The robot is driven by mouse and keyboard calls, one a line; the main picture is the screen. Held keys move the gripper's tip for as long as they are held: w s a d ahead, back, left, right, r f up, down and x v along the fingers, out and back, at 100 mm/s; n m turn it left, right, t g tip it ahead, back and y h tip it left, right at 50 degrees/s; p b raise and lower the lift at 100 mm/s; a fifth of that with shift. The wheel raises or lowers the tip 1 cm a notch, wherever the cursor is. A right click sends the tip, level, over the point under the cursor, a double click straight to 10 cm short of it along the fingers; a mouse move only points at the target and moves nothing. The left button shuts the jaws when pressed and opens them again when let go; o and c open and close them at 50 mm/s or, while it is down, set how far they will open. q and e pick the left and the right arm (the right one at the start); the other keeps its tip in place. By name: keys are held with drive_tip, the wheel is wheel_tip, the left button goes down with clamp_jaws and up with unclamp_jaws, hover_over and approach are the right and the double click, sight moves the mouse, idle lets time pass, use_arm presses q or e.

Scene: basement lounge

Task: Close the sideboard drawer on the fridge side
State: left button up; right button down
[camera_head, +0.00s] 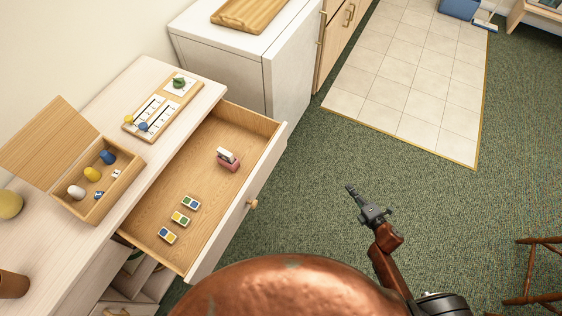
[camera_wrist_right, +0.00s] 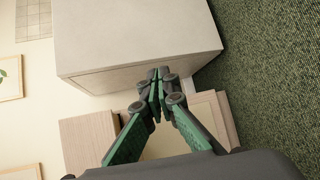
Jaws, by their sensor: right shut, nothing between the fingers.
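The sideboard (camera_head: 205,92) has a pale top and stands along the wall at the left of the head view. Its drawer on the fridge side, with a pale front (camera_head: 228,225) and a round knob (camera_head: 252,203), is pulled far out. My right gripper (camera_head: 350,188) is shut and empty, above the carpet to the right of the drawer front and clear of it. In the right wrist view its fingertips (camera_wrist_right: 158,75) meet in front of the white fridge (camera_wrist_right: 140,40), with pale wooden parts below. My left gripper is not in view.
The drawer holds a pink-and-white object (camera_head: 228,160) and three small coloured tiles (camera_head: 180,218). An open wooden box (camera_head: 122,185) and a board (camera_head: 130,133) lie on the sideboard. A wooden chair (camera_head: 535,300) stands at the lower right. Green carpet (camera_head: 430,215) is open between.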

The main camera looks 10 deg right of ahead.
drive_tip(key=w+a+r+n+y+b, duration=0.3)
drive_tip(key=a+r+n+y+b, duration=0.25)
drive_tip(key=a+r+n, duration=0.4)
drive_tip(key=n+g+y+b, duration=0.3)
drive_tip(key=n+g+y, duration=0.15)
drive_tip(key=n, duration=0.95)
approach(273, 158)
drive_tip(key=shift+t+y, duration=0.3)
drive_tip(key=shift+t, duration=0.15)
drive_tip(key=b+x, duration=0.1)
drive_tip(key=x, duration=0.2)
drive_tip(key=f+b+x, duration=0.1)
drive_tip(key=x, duration=0.2)
drive_tip(key=shift+s+a+f, duration=0.1)
drive_tip(key=shift+a+f, duration=0.05)
drive_tip(key=shift+a, duration=0.1)
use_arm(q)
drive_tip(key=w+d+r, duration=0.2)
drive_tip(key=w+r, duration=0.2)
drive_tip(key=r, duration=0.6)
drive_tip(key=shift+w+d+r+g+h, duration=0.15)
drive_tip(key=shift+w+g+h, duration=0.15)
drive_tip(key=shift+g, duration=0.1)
use_arm(e)
drive_tip(key=shift+a, duration=0.2)
drive_tip(key=shift+w, duration=0.25)
